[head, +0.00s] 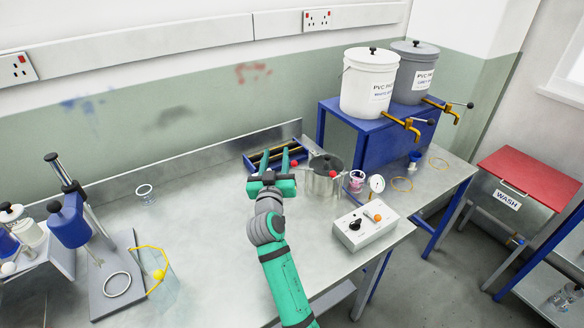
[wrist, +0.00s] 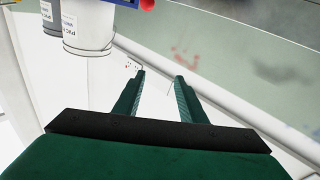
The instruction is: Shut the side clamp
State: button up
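My gripper (head: 275,158) is raised over the bench, with its two green fingers apart and nothing between them. The wrist view also shows the open fingers (wrist: 160,75). A metal pot (head: 321,184) with a dark lid stands just right of my gripper. Red knobs (head: 294,163) show near the pot; I cannot tell for certain which part is the side clamp, or its position. A red knob (wrist: 147,4) is cut off at the top of the wrist view. My gripper hides part of the blue tray (head: 303,156) behind it.
A control box (head: 366,224), small cups and a dial gauge (head: 377,184) are right of my arm. A blue stand (head: 350,136) carries two buckets (head: 369,85) at the back right. Bench between is mostly clear.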

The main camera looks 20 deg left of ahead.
aim_at(293, 166)
jog(key=s+d+f+m+h, duration=0.25)
jog(key=f+h, duration=0.25)
jog(key=f, duration=0.5)
jog(key=w, duration=0.9)
jog(key=shift+w+r, duration=0.15)
jog(key=shift+r, duration=0.15)
jog(key=shift+w, duration=0.6)
jog(key=shift+a, duration=0.1)
